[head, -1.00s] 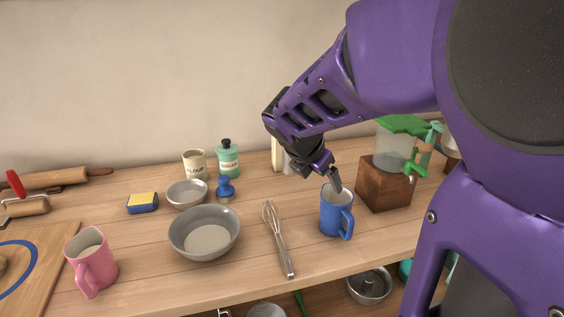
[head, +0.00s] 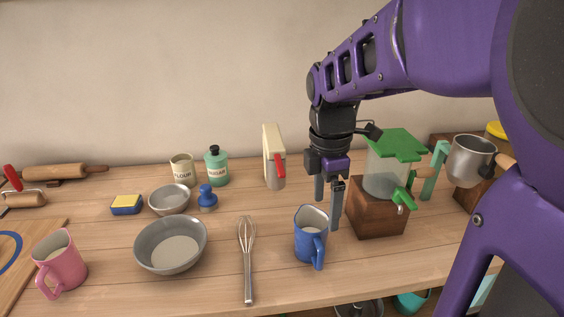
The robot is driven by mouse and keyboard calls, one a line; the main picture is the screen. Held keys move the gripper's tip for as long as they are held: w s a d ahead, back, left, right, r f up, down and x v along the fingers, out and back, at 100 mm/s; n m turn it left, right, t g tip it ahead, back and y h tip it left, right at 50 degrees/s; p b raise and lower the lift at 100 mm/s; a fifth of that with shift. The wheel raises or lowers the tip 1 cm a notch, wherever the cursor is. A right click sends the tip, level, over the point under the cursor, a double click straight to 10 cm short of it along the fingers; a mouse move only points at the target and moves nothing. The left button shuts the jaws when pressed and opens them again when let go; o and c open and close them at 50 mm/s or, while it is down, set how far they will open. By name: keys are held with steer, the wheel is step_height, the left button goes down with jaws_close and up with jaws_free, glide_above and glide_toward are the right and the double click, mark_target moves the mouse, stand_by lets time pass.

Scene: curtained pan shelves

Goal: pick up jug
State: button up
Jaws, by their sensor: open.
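A blue jug (head: 309,240) with a pouring lip stands upright on the wooden counter, its handle facing the front right. My gripper (head: 328,210) points down with two grey fingers apart and nothing between them. In the picture it is just above and right of the jug's rim, and seems to be behind it. I cannot tell if a finger touches the jug. A pink jug (head: 61,265) with a handle stands at the far left front, well away from my gripper.
A blender (head: 378,205) with a wooden base and green lid stands close right of my gripper. A whisk (head: 248,265) lies left of the blue jug. A grey bowl (head: 171,262) is farther left. A cream and red appliance (head: 273,157) stands behind, near the wall.

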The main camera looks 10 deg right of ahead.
mark_target(321, 246)
steer(key=shift+r, duration=0.1)
step_height(321, 246, down, 11)
steer(key=b, duration=0.3)
steer(key=shift+r+b, duration=0.1)
steer(key=shift+b, duration=0.3)
steer(key=f+b, duration=0.3)
steer(key=f, duration=0.1)
steer(key=f+b, duration=0.2)
steer(key=shift+w+f+b, duration=0.3)
steer(key=shift+w, duration=0.05)
steer(key=shift+r, duration=0.1)
steer(key=shift+c, duration=0.2)
jaws_close()
